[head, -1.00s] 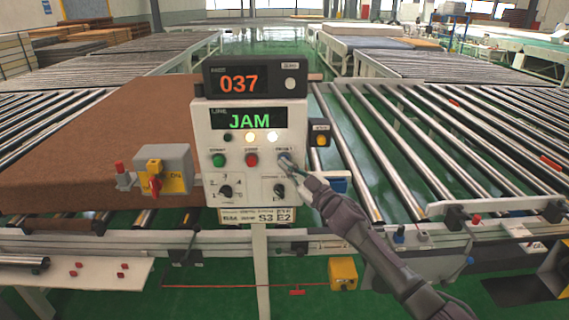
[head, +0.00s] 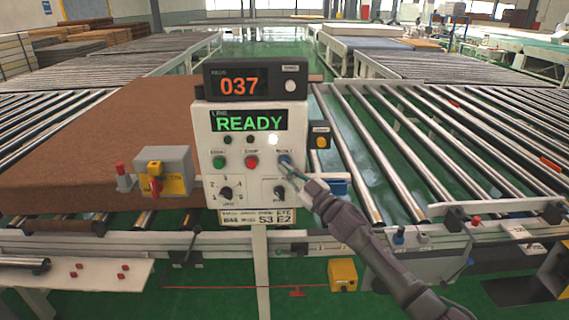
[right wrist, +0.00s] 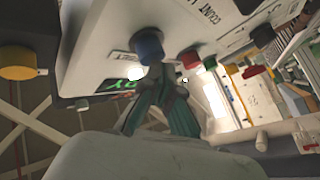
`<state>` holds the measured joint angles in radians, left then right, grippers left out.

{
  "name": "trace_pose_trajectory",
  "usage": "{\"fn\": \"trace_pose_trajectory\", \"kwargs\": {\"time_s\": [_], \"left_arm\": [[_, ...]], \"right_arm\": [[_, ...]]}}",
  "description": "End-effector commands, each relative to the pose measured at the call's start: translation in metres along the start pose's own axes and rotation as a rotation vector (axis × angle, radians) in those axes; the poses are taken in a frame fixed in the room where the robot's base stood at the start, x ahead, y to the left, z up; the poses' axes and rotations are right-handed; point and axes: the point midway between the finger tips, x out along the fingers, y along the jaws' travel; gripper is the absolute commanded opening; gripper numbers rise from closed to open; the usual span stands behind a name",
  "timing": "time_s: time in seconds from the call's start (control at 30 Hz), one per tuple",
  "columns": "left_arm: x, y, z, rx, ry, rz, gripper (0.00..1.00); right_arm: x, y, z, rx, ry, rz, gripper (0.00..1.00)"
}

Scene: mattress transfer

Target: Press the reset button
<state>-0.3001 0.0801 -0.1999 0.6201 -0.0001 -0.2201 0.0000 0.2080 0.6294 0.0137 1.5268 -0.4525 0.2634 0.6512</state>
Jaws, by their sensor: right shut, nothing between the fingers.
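The control panel (head: 240,190) stands upright in the middle of the head view, with a green READY on its line display (head: 249,120). The blue reset button (head: 285,160) is at the right end of its button row, beside a red button (head: 251,162) and a green one (head: 219,162). My right gripper (head: 298,174) is shut and empty, its tips just below and right of the blue button. In the right wrist view the blue button (right wrist: 149,45) is close beyond the fingertips (right wrist: 166,78); whether they touch is hard to tell. My left gripper is not in view.
A counter box (head: 255,82) showing 037 sits on top of the panel. A large brown mattress (head: 100,150) lies on the rollers at left. A grey and yellow switch box (head: 165,172) is left of the panel, and a yellow button box (head: 320,135) is right. Roller conveyors (head: 440,140) extend at right.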

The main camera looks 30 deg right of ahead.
Motion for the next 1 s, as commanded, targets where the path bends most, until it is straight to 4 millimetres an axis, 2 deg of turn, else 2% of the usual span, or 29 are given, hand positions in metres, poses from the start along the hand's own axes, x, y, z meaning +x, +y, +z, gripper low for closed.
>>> {"fn": "trace_pose_trajectory", "kwargs": {"time_s": [0.2, 0.57, 1.0], "left_arm": [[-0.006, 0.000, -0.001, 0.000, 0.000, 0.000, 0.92], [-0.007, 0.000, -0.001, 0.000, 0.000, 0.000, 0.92], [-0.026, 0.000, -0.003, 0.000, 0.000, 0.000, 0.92]], "right_arm": [[-0.008, -0.005, -0.006, 0.001, -0.001, 0.001, 0.00], [-0.010, -0.007, -0.007, 0.001, 0.000, 0.000, 0.00], [-0.038, -0.028, -0.029, 0.002, 0.000, 0.000, 0.00]]}}
